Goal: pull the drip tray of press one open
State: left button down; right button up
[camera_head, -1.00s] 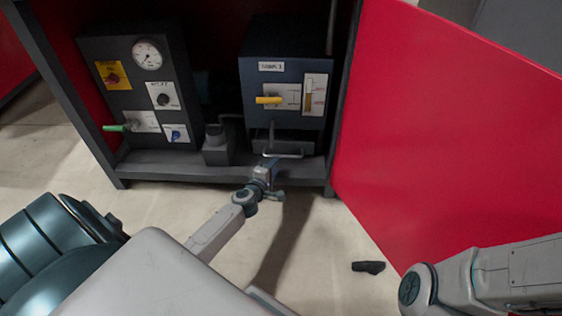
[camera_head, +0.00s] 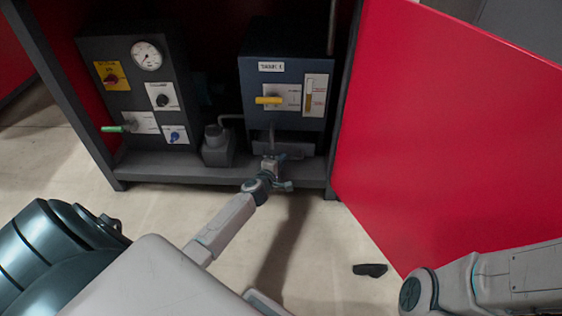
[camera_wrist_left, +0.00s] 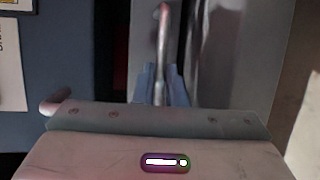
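Press one appears to be the dark blue box (camera_head: 285,95), with a white label ending in 1, a yellow lever (camera_head: 268,100) and a sight gauge. The grey drip tray (camera_head: 298,150) is low under it. My left gripper (camera_head: 271,160) is at the tray front. In the left wrist view the bar handle (camera_wrist_left: 162,45) runs between its two blue fingers (camera_wrist_left: 162,88), which sit close on both sides of it. The gripper looks shut on the handle, which is mostly hidden in the head view. The right gripper is out of view; only part of my right arm shows.
A panel (camera_head: 142,95) with a gauge, knobs and a green lever stands to the left. A small grey unit (camera_head: 216,148) sits between. A red door panel (camera_head: 440,130) closes off the right side. A dark object (camera_head: 370,270) lies on the open floor.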

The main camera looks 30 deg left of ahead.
pick_arm(q)
jog(key=s+d+p, duration=0.2)
jog(key=s+d, duration=0.4)
jog(key=s, duration=0.4)
jog(key=shift+d, duration=0.1)
jog(key=c, duration=1.5)
grip_release()
jog(key=p+v, duration=0.1)
jog(key=v, duration=0.9)
jog(key=shift+s, duration=0.4)
